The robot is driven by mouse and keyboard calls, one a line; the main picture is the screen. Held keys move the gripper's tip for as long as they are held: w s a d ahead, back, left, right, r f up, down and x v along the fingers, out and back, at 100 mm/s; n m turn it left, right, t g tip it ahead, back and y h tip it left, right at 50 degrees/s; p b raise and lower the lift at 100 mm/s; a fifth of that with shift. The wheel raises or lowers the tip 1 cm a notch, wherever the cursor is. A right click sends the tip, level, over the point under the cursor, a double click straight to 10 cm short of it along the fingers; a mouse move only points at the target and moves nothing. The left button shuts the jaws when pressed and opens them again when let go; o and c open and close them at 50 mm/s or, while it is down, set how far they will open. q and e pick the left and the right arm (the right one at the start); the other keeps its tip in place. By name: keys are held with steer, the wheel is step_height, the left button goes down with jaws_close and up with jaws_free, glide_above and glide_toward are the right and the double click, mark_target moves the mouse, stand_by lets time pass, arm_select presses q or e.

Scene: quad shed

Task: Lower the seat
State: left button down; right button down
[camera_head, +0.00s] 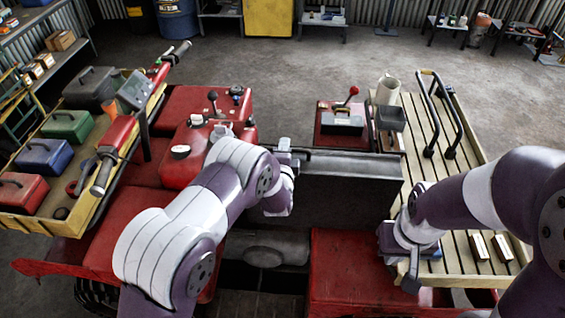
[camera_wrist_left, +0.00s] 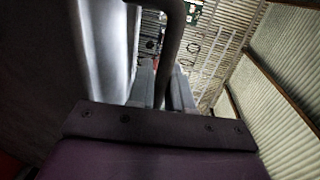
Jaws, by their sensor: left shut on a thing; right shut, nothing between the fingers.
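The seat (camera_head: 345,182) is a dark grey panel standing raised in the middle of the red quad in the head view. A dark bar (camera_wrist_left: 172,45) shows between the fingers of my left gripper (camera_wrist_left: 165,85) in the left wrist view. My left gripper (camera_head: 287,158) is shut on this bar at the seat's upper left corner. A grey surface, likely the seat (camera_wrist_left: 105,50), is close beside the fingers. My right gripper (camera_head: 411,275) is shut and empty, low beside the slatted rack, apart from the seat.
A slatted wooden rack (camera_head: 420,120) with black rails is on the right. A yellow tray (camera_head: 75,218) with several toolboxes is on the left. The red control box (camera_head: 340,123) with a lever stands behind the seat. A red fuel tank (camera_head: 180,168) is left of my left forearm.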

arm_select(q)
steer(key=w+g+b, duration=0.2)
steer(key=w, duration=1.1)
steer(key=shift+g, duration=0.3)
steer(key=c, duration=1.2)
jaws_free()
steer(key=shift+s, duration=0.1)
